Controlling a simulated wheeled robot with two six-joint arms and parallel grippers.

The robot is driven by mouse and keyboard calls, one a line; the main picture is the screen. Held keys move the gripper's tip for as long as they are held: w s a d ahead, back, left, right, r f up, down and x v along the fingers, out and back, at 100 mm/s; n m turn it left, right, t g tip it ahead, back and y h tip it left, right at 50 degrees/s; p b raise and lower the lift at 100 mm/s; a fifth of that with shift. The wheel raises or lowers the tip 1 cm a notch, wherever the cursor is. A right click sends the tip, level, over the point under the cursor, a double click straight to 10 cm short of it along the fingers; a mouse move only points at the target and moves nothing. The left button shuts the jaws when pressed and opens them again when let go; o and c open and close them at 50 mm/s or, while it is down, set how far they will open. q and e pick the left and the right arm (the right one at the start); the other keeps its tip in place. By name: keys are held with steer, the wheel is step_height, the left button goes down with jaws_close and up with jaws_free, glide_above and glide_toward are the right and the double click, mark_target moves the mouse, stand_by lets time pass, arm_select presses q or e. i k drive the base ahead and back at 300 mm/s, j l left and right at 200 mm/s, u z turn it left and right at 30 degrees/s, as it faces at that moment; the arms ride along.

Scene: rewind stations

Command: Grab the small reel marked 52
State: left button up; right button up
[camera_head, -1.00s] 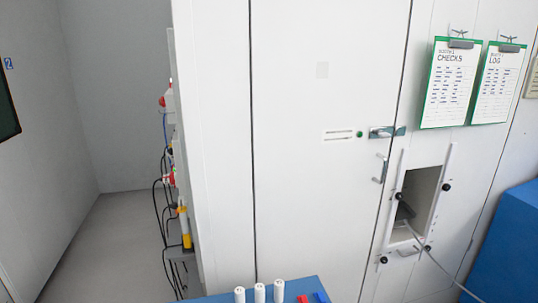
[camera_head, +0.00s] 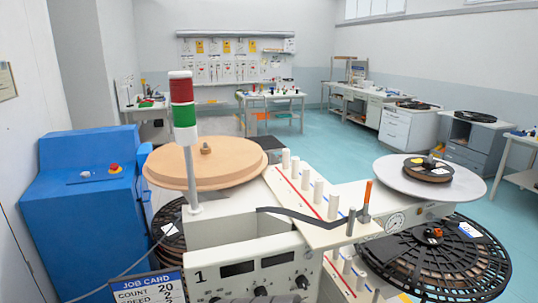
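No reel with a readable 52 shows. A small dark reel with a brown winding (camera_head: 428,171) lies flat on a round white plate (camera_head: 466,183) at the right of the rewind station, and any marking on it is too small to read. A large black slotted reel (camera_head: 468,258) lies below that plate. Another dark reel (camera_head: 170,232) is partly hidden behind the station at the left. Neither of my grippers is in view.
The station's control panel (camera_head: 250,262), marked 1, fills the near middle, with a red and green light tower (camera_head: 183,110) and a tan disc (camera_head: 235,163). A blue cabinet (camera_head: 85,215) stands left. Benches (camera_head: 375,98) stand behind. Teal floor (camera_head: 330,140) is clear between.

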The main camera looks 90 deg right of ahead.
mark_target(435, 173)
steer(key=z, duration=3.85)
steer(key=i+l+z, duration=0.55)
steer(key=i, duration=0.45)
steer(key=i+l+z, duration=0.3)
steer(key=i, duration=0.25)
steer(key=i+z, duration=0.25)
steer(key=i, duration=0.3)
steer(key=i+l+u, duration=0.1)
steer(key=i+u, duration=0.35)
steer(key=i+l+u, duration=0.2)
steer(key=i+u, duration=0.15)
steer(key=u, duration=0.15)
steer(key=i+l+u, duration=0.45)
steer(key=k+j, duration=0.1)
